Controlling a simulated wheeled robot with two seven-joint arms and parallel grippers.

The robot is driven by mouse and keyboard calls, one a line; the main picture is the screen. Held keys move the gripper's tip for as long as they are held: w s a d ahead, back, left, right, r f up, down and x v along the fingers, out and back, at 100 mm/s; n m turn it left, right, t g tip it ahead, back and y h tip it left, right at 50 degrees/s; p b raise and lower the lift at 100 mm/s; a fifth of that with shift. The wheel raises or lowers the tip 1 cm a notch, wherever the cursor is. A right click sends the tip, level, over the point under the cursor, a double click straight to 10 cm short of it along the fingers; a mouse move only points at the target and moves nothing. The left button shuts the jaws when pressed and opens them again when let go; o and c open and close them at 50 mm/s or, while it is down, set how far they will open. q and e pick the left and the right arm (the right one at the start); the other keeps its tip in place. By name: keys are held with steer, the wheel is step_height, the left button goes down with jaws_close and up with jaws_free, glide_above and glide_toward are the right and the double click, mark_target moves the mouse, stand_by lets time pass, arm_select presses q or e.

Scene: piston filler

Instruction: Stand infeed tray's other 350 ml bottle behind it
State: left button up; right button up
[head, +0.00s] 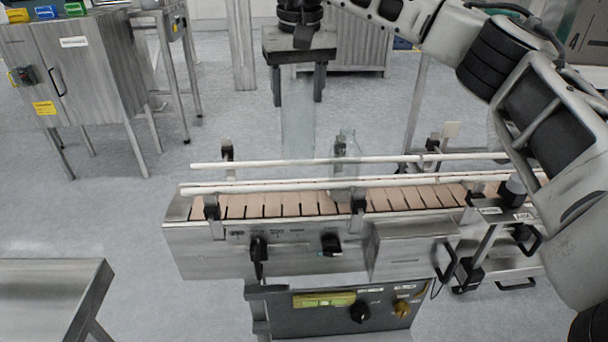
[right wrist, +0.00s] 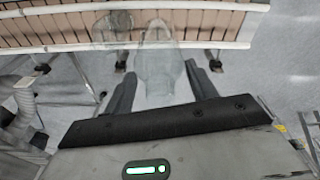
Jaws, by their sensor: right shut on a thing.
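My right gripper (head: 298,85) comes down from the top of the head view and is shut on a clear bottle (head: 298,125). The bottle hangs about upright below the fingers, its lower end near the conveyor's far rail; I cannot tell whether it touches anything. In the right wrist view the held bottle (right wrist: 160,75) is between the two dark fingers. Another clear bottle (head: 346,155) stands on the conveyor belt (head: 270,205), to the right of the held one and between the rails. My left gripper is not in view. I cannot make out an infeed tray.
White guide rails (head: 330,187) on black clamps run along both sides of the belt. A control box (head: 340,310) with knobs is below the conveyor. A steel cabinet (head: 75,85) stands back left, and a steel table (head: 50,290) front left. The belt's left part is clear.

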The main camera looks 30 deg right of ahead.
mark_target(299, 139)
steer(key=f, duration=0.5)
steer(key=shift+s+f, duration=0.15)
steer(key=shift+s, duration=0.05)
steer(key=shift+f, duration=2.2)
steer(key=shift+f, duration=0.15)
steer(key=o, duration=1.2)
steer(key=shift+o, duration=0.2)
